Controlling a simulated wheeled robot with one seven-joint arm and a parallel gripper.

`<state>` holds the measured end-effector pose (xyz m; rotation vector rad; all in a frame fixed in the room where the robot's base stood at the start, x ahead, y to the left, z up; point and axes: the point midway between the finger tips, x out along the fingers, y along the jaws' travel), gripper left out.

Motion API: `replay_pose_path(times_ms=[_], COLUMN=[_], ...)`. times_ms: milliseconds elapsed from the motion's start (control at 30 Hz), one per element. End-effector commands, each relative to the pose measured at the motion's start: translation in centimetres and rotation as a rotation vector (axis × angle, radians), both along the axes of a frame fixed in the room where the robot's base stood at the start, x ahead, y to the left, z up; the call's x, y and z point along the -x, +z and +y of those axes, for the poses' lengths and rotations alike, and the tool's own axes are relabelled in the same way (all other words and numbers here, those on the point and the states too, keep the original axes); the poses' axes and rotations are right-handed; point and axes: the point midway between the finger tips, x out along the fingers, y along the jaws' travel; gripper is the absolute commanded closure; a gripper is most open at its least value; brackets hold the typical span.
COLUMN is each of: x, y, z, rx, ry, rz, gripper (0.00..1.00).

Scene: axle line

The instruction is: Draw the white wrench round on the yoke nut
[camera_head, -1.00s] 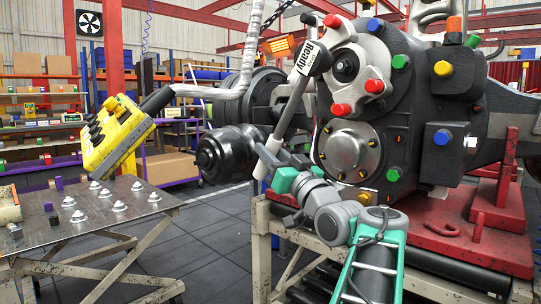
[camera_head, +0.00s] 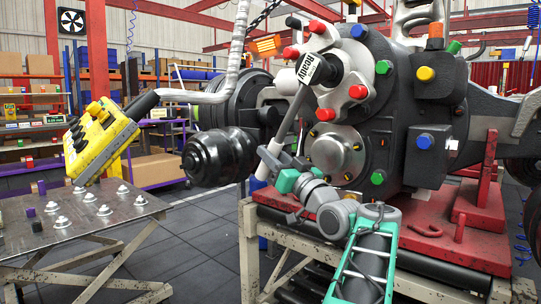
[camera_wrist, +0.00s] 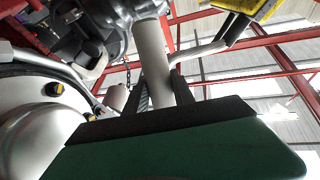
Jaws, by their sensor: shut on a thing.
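The white wrench (camera_head: 286,128) is a long pale bar with a black socket head (camera_head: 328,70) and a "Ready" label below the head. It slants from lower left to upper right. The head covers the centre of the red-tipped yoke (camera_head: 358,92), hiding the yoke nut; how fully it sits on the nut cannot be told. My gripper (camera_head: 272,166) is shut on the lower handle, which sticks out a little beyond the jaws. In the wrist view the pale handle (camera_wrist: 153,58) rises between the two dark fingers (camera_wrist: 162,95).
The dark axle housing stands on a red cradle (camera_head: 452,250) over a pale frame. A round cover (camera_head: 337,152) is close behind my wrist. A black bulbous part (camera_head: 218,157) juts out at left. A yellow control box (camera_head: 100,140) hangs over a metal table (camera_head: 85,228) with several bolts.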

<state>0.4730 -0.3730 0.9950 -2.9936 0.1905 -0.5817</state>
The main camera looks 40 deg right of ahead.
Motion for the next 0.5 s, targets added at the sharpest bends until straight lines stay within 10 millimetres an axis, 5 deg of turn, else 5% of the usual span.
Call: replay_pose_path(times_ms=[500], x=[-0.1], y=[0.3], z=[-1.3], rx=[0.004], ry=[-0.001], rz=[-0.003], gripper=[1.0])
